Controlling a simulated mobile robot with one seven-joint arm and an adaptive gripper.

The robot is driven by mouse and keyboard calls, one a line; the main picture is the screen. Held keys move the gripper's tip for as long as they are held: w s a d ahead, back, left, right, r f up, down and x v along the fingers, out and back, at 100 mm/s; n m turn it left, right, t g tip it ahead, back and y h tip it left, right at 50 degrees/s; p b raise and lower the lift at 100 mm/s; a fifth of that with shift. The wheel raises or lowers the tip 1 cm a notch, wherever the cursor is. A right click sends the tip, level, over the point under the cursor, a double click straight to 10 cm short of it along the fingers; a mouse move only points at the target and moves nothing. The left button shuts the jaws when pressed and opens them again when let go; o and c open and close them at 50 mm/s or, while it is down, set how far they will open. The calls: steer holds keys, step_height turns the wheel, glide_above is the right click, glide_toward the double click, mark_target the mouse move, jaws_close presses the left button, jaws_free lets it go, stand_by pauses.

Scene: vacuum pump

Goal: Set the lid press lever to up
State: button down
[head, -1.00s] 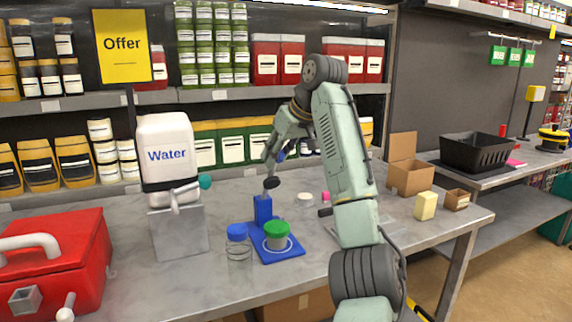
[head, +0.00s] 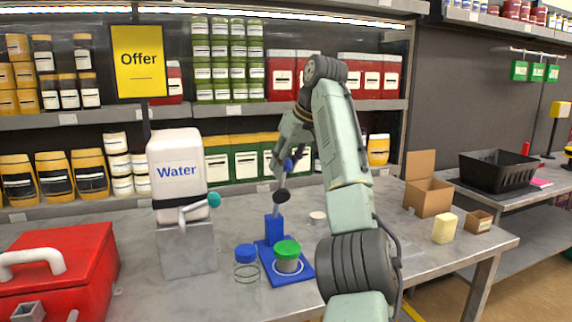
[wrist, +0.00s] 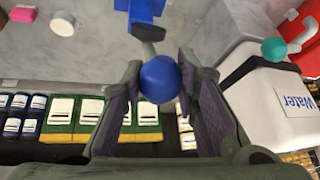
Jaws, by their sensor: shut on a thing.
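The lid press has a blue base plate (head: 305,273) and a blue post (head: 274,229) on the table. A jar with a green lid (head: 287,249) stands on the plate. The press lever's black part (head: 282,196) shows above the post, and the lever points steeply up to a blue ball knob (head: 288,164). My gripper (wrist: 160,85) is shut on this knob, with one finger on each side of it in the wrist view. The grey lever rod (wrist: 149,49) shows between the knob and the post. The fingertips are small in the head view.
A white water container (head: 177,150) with a teal-tipped tap (head: 213,199) stands left of the press. A red case (head: 70,265) is at the left front. Shelves (head: 240,107) stand behind.

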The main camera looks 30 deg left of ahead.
steer(key=c, duration=1.2)
jaws_free()
steer(key=v, duration=0.7)
steer(key=shift+s+d+r, duration=0.1)
steer(key=shift+r, duration=0.1)
